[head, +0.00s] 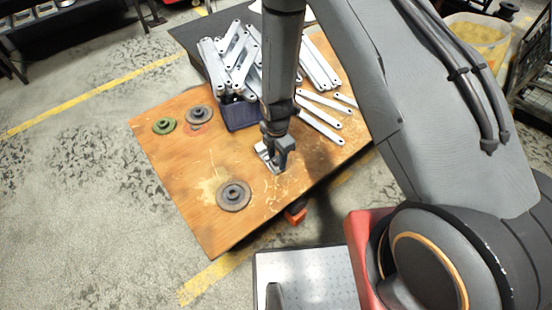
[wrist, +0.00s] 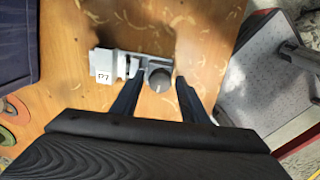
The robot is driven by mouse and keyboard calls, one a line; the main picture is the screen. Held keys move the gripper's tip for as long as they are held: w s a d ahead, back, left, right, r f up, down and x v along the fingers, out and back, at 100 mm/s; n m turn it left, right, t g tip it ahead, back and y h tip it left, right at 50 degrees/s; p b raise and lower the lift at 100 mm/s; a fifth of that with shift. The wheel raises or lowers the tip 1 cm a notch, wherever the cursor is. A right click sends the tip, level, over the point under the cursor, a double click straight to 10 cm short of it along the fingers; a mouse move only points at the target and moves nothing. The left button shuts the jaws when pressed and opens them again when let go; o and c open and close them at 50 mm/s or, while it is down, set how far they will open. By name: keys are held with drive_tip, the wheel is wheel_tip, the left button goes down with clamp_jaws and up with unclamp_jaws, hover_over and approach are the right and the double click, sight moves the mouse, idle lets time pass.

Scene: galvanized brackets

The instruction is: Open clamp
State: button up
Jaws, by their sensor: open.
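The clamp (wrist: 125,67) is a grey metal piece with a white label and a round dark knob (wrist: 160,80), lying on the wooden tabletop in the wrist view. In the head view the clamp (head: 263,151) shows only partly behind my gripper. My gripper (head: 279,164) points down at it. In the wrist view my gripper (wrist: 159,78) is open, with one finger on each side of the knob. I cannot tell whether the fingers touch it. The clamp's jaws are not clear enough to tell whether they are open.
Loose brackets (head: 320,125) lie to the right. Grey discs (head: 234,195) and a green disc (head: 164,126) lie on the wooden table (head: 185,205). The table's front left is mostly clear.

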wheel_tip(320, 180, up, 6)
drive_tip(key=p, duration=0.3)
drive_tip(key=shift+f, duration=0.1)
drive_tip(key=shift+w, duration=0.1)
idle(0.4)
drive_tip(key=d+r+m, duration=0.4)
drive_tip(key=r+m, duration=0.2)
drive_tip(key=r, duration=0.5)
drive_tip(key=s+d+r+m, duration=0.5)
drive_tip(key=s+r+m, duration=0.2)
drive_tip(key=r+m, duration=0.2)
drive_tip(key=s+d+r+m, duration=0.5)
drive_tip(key=s+r+m, duration=0.3)
drive_tip(key=r, duration=0.4)
drive_tip(key=shift+d+r+m, duration=0.2)
drive_tip(key=shift+m, duration=0.4)
